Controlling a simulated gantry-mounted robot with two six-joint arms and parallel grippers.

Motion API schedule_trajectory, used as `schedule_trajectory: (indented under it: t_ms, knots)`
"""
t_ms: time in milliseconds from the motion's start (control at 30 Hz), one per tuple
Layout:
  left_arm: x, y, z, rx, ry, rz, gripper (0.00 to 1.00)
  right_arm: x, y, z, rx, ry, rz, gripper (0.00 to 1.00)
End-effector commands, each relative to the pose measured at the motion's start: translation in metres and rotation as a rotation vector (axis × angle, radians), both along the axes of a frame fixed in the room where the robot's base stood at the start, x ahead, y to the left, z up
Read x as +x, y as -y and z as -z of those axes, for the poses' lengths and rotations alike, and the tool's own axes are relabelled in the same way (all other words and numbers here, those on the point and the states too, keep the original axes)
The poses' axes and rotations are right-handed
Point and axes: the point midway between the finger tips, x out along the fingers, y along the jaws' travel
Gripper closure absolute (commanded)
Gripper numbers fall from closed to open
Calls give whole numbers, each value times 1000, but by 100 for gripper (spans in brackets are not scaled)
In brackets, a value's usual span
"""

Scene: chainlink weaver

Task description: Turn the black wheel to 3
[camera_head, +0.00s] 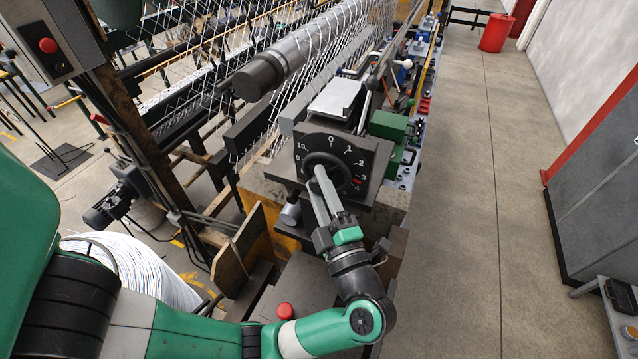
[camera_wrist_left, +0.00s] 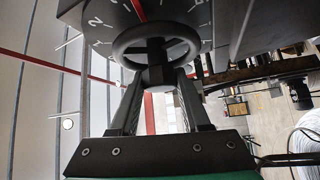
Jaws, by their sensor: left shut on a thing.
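The black wheel (camera_head: 342,176) sits on the front of a dark dial plate (camera_head: 375,150) with white numbers around it; 0 is at the top and 1 and 2 follow to the right. A small red mark shows at the dial's lower right, near the 3. My left gripper (camera_head: 320,172) reaches up to the wheel from below. In the left wrist view the wheel rim (camera_wrist_left: 118,44) is large, and the fingers of my left gripper (camera_wrist_left: 156,82) are shut on the wheel's central hub. A red line shows on the dial above the wheel there. My right gripper is not in view.
A grey roller (camera_head: 265,75) and white threads lie behind the dial. A green block (camera_head: 388,125) stands to its right. A red button (camera_head: 285,311) sits on the box below. A white spool (camera_head: 140,268) stands at the left.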

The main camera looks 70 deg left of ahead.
Motion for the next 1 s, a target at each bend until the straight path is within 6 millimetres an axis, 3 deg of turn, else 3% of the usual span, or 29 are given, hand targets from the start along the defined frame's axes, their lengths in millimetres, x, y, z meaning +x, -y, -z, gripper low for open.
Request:
schedule_trajectory:
  t_ms: [400, 867, 900, 1000]
  knots:
    - [0, -1, 1, -116, 127, -2, 100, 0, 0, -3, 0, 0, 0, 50]
    - [-1, -1, 2, -126, 138, -2, 100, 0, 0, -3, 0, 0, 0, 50]
    - [-1, -1, 2, -126, 137, -2, 52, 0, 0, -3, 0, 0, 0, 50]
    - [0, -1, 1, -125, 137, -2, 34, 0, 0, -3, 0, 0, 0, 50]
